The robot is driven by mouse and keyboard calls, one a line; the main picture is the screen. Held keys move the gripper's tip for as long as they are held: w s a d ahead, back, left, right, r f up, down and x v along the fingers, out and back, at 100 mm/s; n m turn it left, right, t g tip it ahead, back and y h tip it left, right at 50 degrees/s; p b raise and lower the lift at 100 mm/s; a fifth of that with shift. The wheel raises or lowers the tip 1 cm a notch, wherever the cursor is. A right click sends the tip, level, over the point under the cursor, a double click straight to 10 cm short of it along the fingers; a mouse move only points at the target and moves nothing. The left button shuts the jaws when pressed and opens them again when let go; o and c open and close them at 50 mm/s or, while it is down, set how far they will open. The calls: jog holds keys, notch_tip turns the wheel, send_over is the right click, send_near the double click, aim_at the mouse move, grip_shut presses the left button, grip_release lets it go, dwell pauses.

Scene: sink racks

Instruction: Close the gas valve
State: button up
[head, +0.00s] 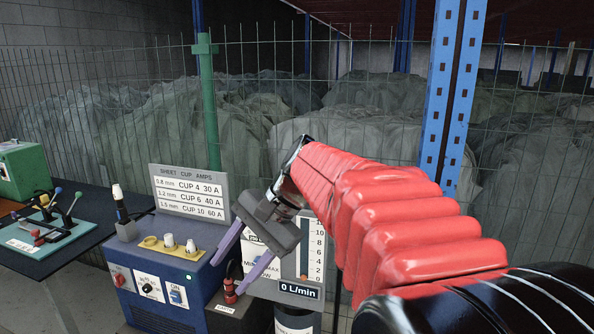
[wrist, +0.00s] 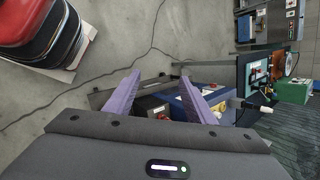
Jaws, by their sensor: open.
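My gripper (head: 226,278) is open and empty, with its two purple fingers pointing down and left in front of the grey gas panel (head: 306,222). The panel carries a flow gauge (head: 304,248) and a readout (head: 299,291) showing 0 L/min. My gripper hides part of the panel. In the wrist view, both fingers (wrist: 160,76) are spread apart, with a red part (wrist: 163,116) showing between them.
A blue welding machine (head: 165,275) with knobs and a settings sign (head: 188,191) stands left of the panel. A dark table (head: 85,236) with levers and a green box (head: 22,170) is farther left. A wire fence and a blue post (head: 449,100) stand behind.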

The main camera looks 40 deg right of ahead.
jog(key=s+a+f+n+t+h, duration=0.1)
jog(key=s+a+f+n+h, duration=0.1)
jog(key=s+n, duration=0.4)
jog(key=s+a+f+n+t+h, duration=0.1)
jog(key=s+a+f+n+h, duration=0.2)
jog(key=s+f+n, duration=0.4)
jog(key=shift+s+a+h, duration=0.35)
jog(key=shift+s+h, duration=0.15)
jog(key=shift+s, duration=0.8)
jog(key=shift+f, duration=0.1)
jog(key=shift+c, duration=0.4)
